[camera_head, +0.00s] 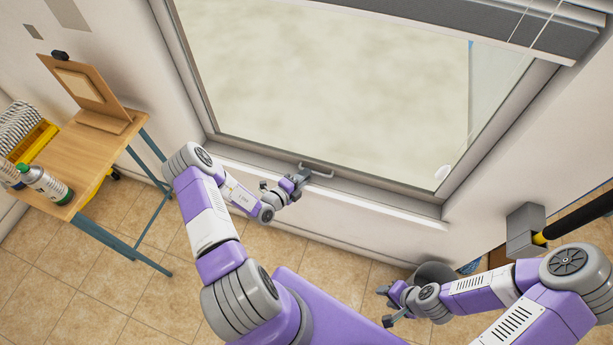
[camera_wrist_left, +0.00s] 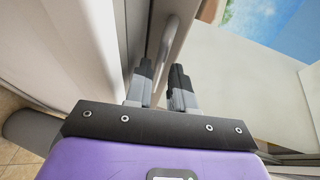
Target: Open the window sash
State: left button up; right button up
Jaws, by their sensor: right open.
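The window sash (camera_head: 330,85) is a large pane in a grey frame, and I see no gap along its lower edge. A light grey bar handle (camera_head: 317,168) sits on its bottom rail. My left gripper (camera_head: 303,176) is at the handle's left end. In the left wrist view, the handle (camera_wrist_left: 173,38) runs down into the gap between the dark fingertips of my left gripper (camera_wrist_left: 160,75). Whether the fingers press on it cannot be told. My right gripper (camera_head: 384,305) is open and empty, low over the floor at the right, away from the window.
A wooden side table (camera_head: 85,155) with blue legs stands left, with a bottle (camera_head: 47,186), a yellow tray (camera_head: 32,142) and an upright board (camera_head: 88,85). A grey bucket (camera_head: 436,271) is partly hidden behind my right arm. A grey block on a dark pole (camera_head: 525,232) juts in at right.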

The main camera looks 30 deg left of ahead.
pick_arm(q)
jog(key=shift+x, duration=0.8)
jog(key=shift+s, duration=0.1)
grip_shut()
jog(key=shift+r, duration=0.2)
jog(key=p, duration=2.4)
send_near(320, 114)
jog(key=x, duration=0.4)
